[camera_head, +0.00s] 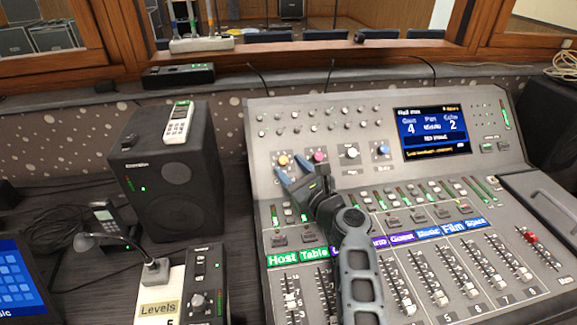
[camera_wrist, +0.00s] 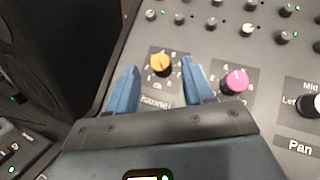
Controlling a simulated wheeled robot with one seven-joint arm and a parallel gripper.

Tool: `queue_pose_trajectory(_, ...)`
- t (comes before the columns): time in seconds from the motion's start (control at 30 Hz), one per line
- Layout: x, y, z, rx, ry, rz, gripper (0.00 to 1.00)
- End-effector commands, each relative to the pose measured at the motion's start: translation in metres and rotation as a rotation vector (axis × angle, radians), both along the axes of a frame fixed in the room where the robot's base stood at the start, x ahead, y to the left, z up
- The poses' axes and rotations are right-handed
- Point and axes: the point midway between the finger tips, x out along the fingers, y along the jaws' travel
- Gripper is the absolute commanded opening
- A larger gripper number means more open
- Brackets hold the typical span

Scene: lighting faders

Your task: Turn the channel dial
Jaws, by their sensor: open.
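The channel dial is an orange round knob (camera_wrist: 161,63) in the wrist view, above a label partly covered by my gripper that reads "hannel". The orange knob also shows in the head view (camera_head: 283,160), at the left of a row of coloured knobs on the mixing console (camera_head: 262,118). My gripper (camera_wrist: 160,66) is open, with its two blue fingers apart. In the wrist view the fingertips lie to the left and right of the dial. In the head view my gripper (camera_head: 287,164) is over the dial's area. Whether the fingers touch the dial cannot be told.
A pink knob (camera_wrist: 236,81) sits just right of the right finger, and a black-and-white Pan knob (camera_wrist: 310,105) is farther right. A black speaker (camera_head: 165,175) stands left of the console. Faders fill the console's front, and a screen (camera_head: 431,133) is at its right.

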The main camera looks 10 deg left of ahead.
Motion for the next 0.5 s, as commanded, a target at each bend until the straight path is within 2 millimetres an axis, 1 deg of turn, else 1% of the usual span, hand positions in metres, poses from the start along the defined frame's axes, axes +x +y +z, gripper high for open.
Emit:
queue_pose_trajectory(0.03,0.0048,0.0032,0.0001,0.002,0.0,-0.001,0.52)
queue_pose_trajectory(0.2,0.0127,0.0091,-0.0001,0.0,0.0,-0.001,0.52)
queue_pose_trajectory(0.5,0.0141,0.0101,-0.0002,-0.002,0.0,0.0,0.52)
